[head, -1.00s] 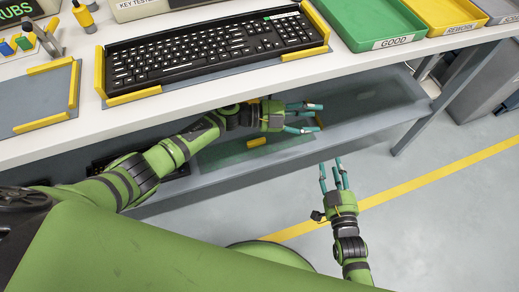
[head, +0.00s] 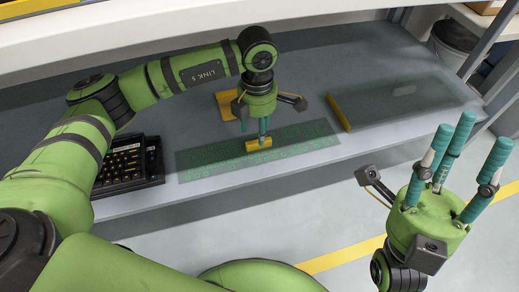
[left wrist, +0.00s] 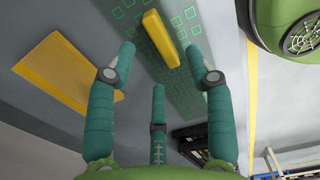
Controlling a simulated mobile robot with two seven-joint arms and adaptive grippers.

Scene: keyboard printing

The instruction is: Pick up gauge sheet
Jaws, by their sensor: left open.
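The gauge sheet is a flat green see-through sheet (head: 305,134) printed with key squares, lying on the lower shelf. A yellow grip bar (head: 259,144) stands at its middle. My left gripper (head: 263,128) points down just above and behind the bar, its fingers partly overlapping in the head view. In the left wrist view, the open fingers (left wrist: 160,62) are spread, with the yellow bar (left wrist: 160,38) between and beyond the two outer tips; nothing is held. Contact with the bar cannot be told. My right gripper (head: 462,160) is open and empty, fingers up, in front of the shelf.
A black keyboard (head: 125,165) lies left of the sheet on the shelf (head: 230,205). A clear sheet with a yellow bar (head: 339,112) lies to the right. A flat yellow piece (head: 226,104) lies behind my left gripper. The tabletop edge (head: 330,20) overhangs above.

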